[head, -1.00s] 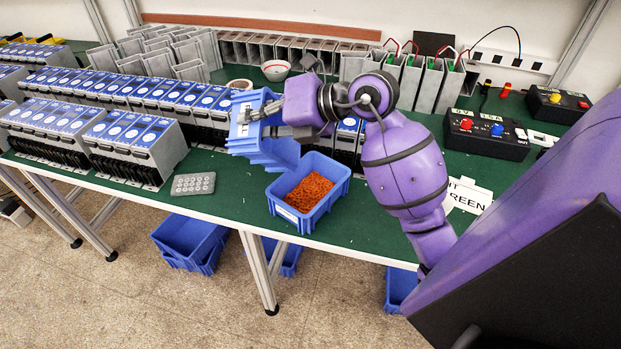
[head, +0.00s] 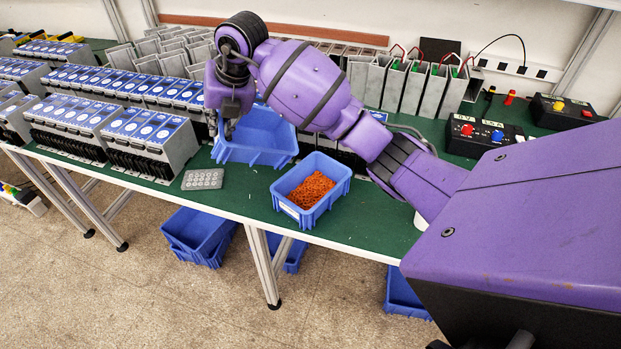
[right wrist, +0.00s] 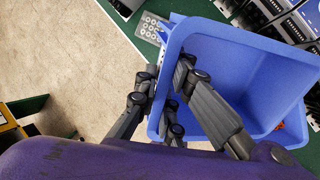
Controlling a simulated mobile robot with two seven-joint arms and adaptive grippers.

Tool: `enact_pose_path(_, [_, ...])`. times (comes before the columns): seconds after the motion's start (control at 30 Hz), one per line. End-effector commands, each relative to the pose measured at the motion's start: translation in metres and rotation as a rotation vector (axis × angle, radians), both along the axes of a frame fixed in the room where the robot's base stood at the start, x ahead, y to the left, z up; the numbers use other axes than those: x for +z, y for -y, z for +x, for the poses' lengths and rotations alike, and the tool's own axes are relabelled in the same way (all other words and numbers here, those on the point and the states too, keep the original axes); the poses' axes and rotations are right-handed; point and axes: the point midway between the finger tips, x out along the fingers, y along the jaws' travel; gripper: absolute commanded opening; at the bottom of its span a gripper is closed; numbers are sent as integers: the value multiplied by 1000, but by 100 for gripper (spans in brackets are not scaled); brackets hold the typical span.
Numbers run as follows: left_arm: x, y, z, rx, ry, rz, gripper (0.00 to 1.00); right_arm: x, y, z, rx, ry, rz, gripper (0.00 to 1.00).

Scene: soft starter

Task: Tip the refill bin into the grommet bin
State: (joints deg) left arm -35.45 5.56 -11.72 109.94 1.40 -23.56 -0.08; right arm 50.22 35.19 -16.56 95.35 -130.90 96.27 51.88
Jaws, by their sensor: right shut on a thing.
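The refill bin (head: 262,140), a blue open bin, is in the head view left of the grommet bin. I cannot tell whether the bin touches the table. The grommet bin (head: 335,200), blue and filled with orange grommets (head: 312,190), stands upright at the table's front edge. My left gripper is not in view.
A grey keypad-like tray (head: 203,179) lies left of the bins. Rows of blue-topped units (head: 150,127) stand to the left and behind. Control boxes (head: 482,136) stand at the right. Blue bins (head: 198,235) sit under the table (head: 240,196).

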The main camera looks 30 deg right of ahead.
Motion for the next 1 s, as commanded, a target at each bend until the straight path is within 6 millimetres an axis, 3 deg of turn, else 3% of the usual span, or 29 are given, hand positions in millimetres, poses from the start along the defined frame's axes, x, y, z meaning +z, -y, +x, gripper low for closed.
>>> enact_pose_path(0.53, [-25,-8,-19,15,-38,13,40,-63,-35,37,0,-252,-227,0])
enact_pose_path(1.0, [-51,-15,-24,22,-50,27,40,-118,-48,51,-1,-392,-358,0])
